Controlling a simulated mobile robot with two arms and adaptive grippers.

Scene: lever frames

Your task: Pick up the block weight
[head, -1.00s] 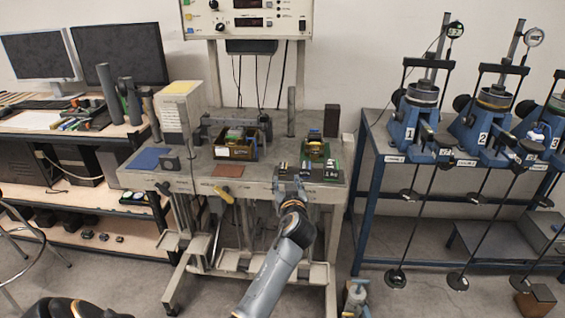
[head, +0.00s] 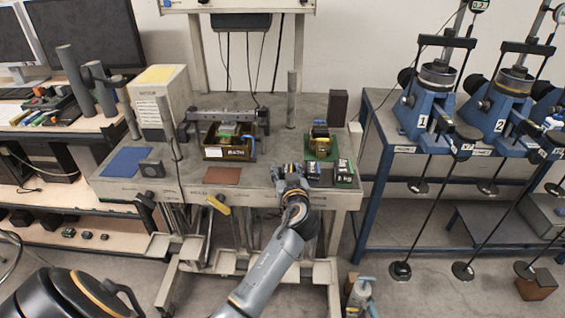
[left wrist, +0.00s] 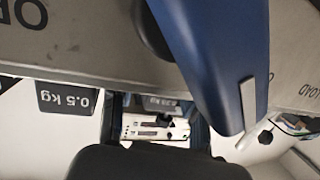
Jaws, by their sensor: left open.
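Several black block weights stand in a row at the bench's front edge. In the head view my left gripper (head: 291,172) is at the left end of this row, with a middle block (head: 313,172) and a right block (head: 343,173) just to its right. In the left wrist view the text is upside down. A block marked 0.5 kg (left wrist: 66,98) is at left, and a block marked 0.25 kg (left wrist: 165,103) shows between the dark fingers of my open left gripper (left wrist: 153,122). Contact cannot be told. My right gripper is not in view.
The bench (head: 262,190) also holds a brown bin (head: 228,150), a green-based item (head: 320,145), a blue mat (head: 127,161), a brown mat (head: 223,174) and a dark upright block (head: 337,107). A yellow handle (head: 218,204) hangs at the front. Blue machines (head: 430,105) stand right.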

